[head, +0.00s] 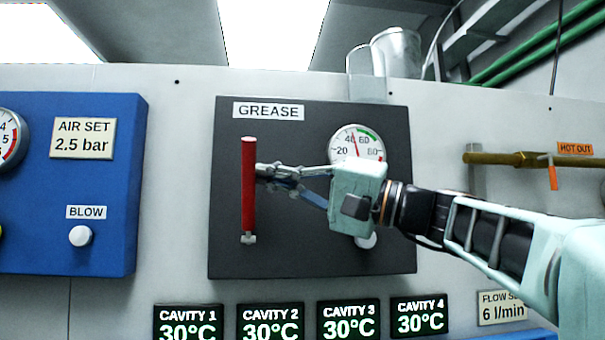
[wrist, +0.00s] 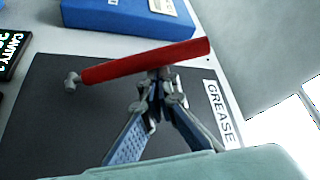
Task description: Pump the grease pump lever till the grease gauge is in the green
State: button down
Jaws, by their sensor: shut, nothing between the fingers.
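The red grease pump lever (head: 249,185) stands nearly upright on the dark grease panel (head: 315,120), on a small pivot at its lower end. In the wrist view the lever (wrist: 140,64) lies across the picture above my fingers. My gripper (head: 264,172) is shut with nothing between its fingers. Its tips are at the right side of the lever, at about mid-height; they look to be touching it or very close. The grease gauge (head: 355,145) is partly covered by my wrist. Its red needle points near 40, left of the green band at the upper right.
A blue panel (head: 75,225) with an air set label and a white blow button (head: 80,236) is on the left. Cavity displays (head: 270,322) run below. A brass pipe (head: 515,158) with an orange handle is at right.

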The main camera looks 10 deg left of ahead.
aim_at(254, 185)
jog(key=shift+f+b, duration=0.2)
jog(key=shift+b, duration=0.25)
jog(key=shift+s+n+b, duration=0.2)
jog(key=shift+n+b, duration=0.1)
jog(key=shift+b, duration=0.25)
jog(key=shift+s+f+g+y+b, duration=0.1)
jog(key=shift+f+g+y+b, duration=0.05)
jog(key=shift+g+y+b, duration=0.2)
jog(key=n+b, duration=0.1)
jog(key=b, duration=0.1)
jog(key=s+f+n+b, duration=0.1)
jog(key=b, duration=0.3)
jog(key=shift+s+d+f+n+g+y, duration=0.2)
jog(key=shift+f+n+g+y, duration=0.05)
jog(key=shift+f+n, duration=0.15)
jog(key=s+d+f+n+g+y+b, duration=0.1)
jog(key=s+f+n+g+b, duration=0.3)
jog(key=n+b, duration=0.7)
jog(key=shift+f+g+y+b, duration=0.6)
jog(key=shift+f+g+b, duration=0.75)
jog(key=shift+b, duration=1.35)
jog(key=shift+s+r+g, duration=0.1)
jog(key=shift+r+g, duration=0.15)
jog(key=shift+r, duration=0.1)
